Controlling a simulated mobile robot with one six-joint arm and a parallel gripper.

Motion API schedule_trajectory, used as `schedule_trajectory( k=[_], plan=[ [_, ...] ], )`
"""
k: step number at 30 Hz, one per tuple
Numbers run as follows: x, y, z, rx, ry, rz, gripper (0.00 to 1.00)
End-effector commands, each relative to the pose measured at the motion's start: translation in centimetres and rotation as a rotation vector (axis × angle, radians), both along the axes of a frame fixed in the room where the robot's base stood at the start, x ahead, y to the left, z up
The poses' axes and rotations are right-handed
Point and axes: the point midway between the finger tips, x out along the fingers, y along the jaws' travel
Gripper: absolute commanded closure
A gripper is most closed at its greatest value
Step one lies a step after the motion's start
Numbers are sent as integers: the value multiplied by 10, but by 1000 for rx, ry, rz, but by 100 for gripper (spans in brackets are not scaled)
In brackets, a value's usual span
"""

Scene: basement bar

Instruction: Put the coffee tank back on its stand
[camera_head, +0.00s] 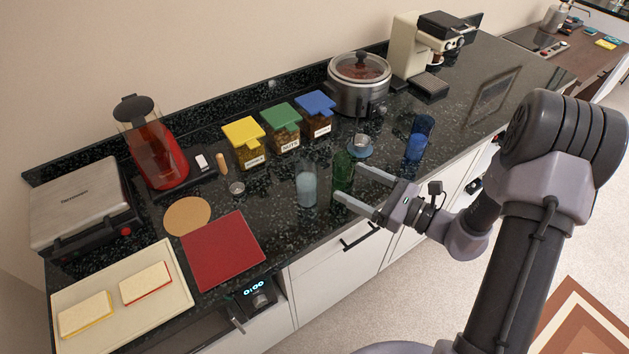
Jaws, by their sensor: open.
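I cannot tell for certain which thing is the coffee tank. A cream coffee machine (408,52) stands at the back right, with a dark flat tray (430,85) in front. My gripper (347,182) is open and empty-looking at the counter's front edge. Its fingers point left, close to a green glass (342,170). I cannot tell whether they touch it.
Yellow, green and blue-lidded jars (283,130) and a steel cooker (358,95) line the back. A red board (222,250) lies front left. The counter is clear right of the blue glass.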

Motion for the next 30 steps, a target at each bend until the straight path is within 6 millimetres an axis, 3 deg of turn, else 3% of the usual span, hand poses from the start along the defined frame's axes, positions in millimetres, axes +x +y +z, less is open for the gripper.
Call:
schedule_trajectory(
  k=[6,13,20,28,30],
  plan=[
    [24,38,-1,-1,1,5,21],
    [38,58,-1,-2,0,5,21],
    [64,92,-2,-2,-1,7,21],
    [68,97,0,-1,2,3,21],
    [68,97,0,-2,1,3,34]
  ],
)
